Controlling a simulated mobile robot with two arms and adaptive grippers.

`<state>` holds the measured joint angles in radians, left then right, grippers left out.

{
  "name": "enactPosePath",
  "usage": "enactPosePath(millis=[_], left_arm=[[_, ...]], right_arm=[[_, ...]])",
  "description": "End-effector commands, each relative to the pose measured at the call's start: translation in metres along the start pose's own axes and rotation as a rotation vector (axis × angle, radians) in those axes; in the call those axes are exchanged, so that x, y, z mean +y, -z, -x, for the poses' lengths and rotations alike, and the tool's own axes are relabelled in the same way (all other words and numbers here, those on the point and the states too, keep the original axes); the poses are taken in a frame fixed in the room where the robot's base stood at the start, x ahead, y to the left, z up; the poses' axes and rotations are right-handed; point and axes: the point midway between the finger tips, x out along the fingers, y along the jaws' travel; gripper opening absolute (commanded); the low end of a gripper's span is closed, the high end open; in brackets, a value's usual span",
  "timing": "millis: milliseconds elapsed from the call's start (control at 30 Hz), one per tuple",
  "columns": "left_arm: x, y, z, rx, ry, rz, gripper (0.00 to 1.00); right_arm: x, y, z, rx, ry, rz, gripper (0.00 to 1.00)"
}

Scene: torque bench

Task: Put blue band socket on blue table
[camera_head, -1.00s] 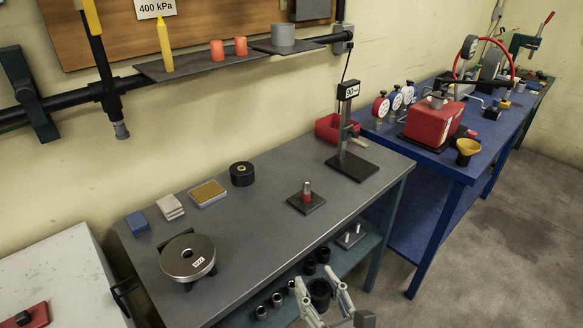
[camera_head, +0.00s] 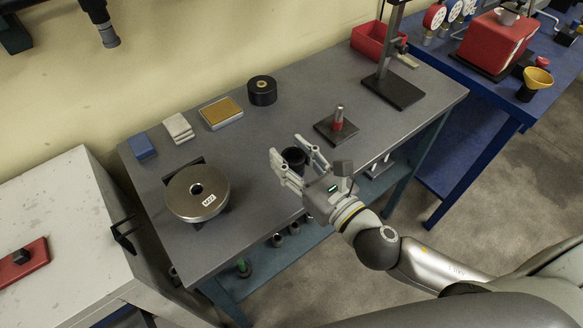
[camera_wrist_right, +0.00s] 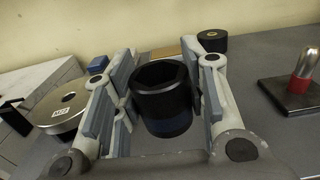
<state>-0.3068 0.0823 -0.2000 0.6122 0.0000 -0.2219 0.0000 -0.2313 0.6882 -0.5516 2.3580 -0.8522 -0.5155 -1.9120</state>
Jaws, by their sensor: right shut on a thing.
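My right gripper (camera_head: 287,152) is over the grey bench and is shut on a black, hollow socket (camera_head: 295,157). In the right wrist view the socket (camera_wrist_right: 165,95) is upright between the finger pads, its open end up, with a dark blue band around its lower part. The blue table (camera_head: 492,90) stands at the right, beyond the grey bench and well away from the gripper. My left gripper is not in view.
The grey bench (camera_head: 255,130) holds a steel disc (camera_head: 197,192), a black roll (camera_head: 262,91), a small post on a plate (camera_head: 337,125) and a stand (camera_head: 393,90). A red box (camera_head: 495,42) and a yellow funnel (camera_head: 536,80) occupy the blue table. More sockets sit on the lower shelf.

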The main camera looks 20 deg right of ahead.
Motion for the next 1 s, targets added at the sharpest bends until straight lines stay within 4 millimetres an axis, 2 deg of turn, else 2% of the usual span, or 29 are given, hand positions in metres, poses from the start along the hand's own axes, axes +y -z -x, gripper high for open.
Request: enactPosePath(millis=[33,100,400,600,700,1000], left_arm=[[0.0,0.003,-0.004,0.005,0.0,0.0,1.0],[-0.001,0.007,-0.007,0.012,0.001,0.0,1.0],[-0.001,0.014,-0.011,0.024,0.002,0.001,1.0],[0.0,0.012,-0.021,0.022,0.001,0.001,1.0],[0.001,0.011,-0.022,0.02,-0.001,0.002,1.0],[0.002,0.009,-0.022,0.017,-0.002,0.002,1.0]], right_arm=[[-0.004,0.014,-0.006,0.003,0.001,-0.004,0.02],[-0.009,0.025,-0.014,0.001,0.0,-0.004,0.02],[-0.02,0.047,-0.03,0.0,-0.001,-0.005,0.02],[-0.022,0.076,-0.033,0.003,0.001,-0.009,0.02],[-0.022,0.082,-0.033,0.002,-0.001,-0.006,0.02],[-0.022,0.083,-0.033,0.001,-0.003,-0.004,0.01]])
